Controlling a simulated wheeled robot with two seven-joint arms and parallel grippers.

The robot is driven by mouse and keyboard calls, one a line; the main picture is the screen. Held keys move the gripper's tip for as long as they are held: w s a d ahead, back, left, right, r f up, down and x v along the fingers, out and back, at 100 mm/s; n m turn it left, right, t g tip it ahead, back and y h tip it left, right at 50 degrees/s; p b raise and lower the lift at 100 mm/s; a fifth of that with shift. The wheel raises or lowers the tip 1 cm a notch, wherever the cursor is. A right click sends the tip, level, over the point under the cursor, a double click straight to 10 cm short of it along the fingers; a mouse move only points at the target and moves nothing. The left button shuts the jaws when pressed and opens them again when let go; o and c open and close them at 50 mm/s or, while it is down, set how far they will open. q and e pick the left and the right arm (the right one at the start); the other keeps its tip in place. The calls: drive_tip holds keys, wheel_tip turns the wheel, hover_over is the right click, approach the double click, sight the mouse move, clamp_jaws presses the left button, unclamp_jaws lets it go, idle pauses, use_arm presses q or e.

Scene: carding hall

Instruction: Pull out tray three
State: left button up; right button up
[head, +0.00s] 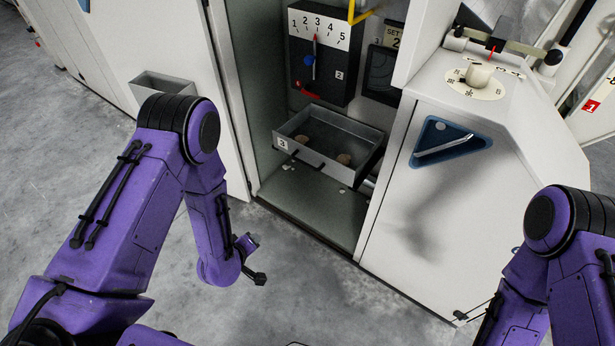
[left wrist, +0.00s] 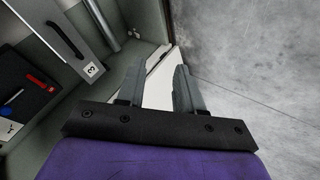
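Tray three (head: 315,163) is a grey metal open-topped tray with a white "3" label and a dark bar handle on its front. It sits low in the open cabinet bay, with small brownish lumps inside. In the left wrist view its front (left wrist: 84,28) shows at upper left with the handle and label. My left gripper (head: 258,260) hangs in front of the cabinet, below and left of the tray, apart from it. In the left wrist view its fingers (left wrist: 158,78) are spread, with nothing between them.
Above the tray is a black panel (head: 325,58) numbered 1 to 5 with a red pointer. A white housing (head: 400,225) with a blue recessed handle (head: 445,142) stands right of the bay. A small grey bin (head: 163,84) is at left. Open concrete floor lies in front.

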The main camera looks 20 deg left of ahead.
use_arm(q)
drive_tip(key=w+d+f+n+t+h+b, duration=0.1)
drive_tip(key=w+f+t+b, duration=0.2)
drive_tip(key=w, duration=0.5)
drive_tip(key=w+f+n+t+h+b, duration=0.1)
drive_tip(key=w+f+b, duration=0.2)
drive_tip(key=w+b, duration=0.35)
drive_tip(key=n+t+h+b, duration=0.15)
drive_tip(key=h+b, duration=0.25)
drive_tip(key=b, duration=0.4)
approach(305, 164)
drive_tip(key=f, duration=0.2)
drive_tip(key=shift+t, duration=0.45)
drive_tip(key=b+x, duration=0.1)
drive_tip(key=x, duration=0.2)
drive_tip(key=b+x, duration=0.1)
drive_tip(key=x, duration=0.2)
drive_tip(key=b+x, duration=0.1)
drive_tip(key=x, duration=0.2)
drive_tip(key=shift+w+a+r, duration=0.1)
drive_tip(key=shift+w+r, duration=0.1)
drive_tip(key=shift+w, duration=0.55)
drive_tip(key=shift+r, duration=0.1)
use_arm(e)
wheel_tip(305, 164, down, 25)
drive_tip(key=shift+s+a, duration=0.15)
use_arm(q)
clamp_jaws()
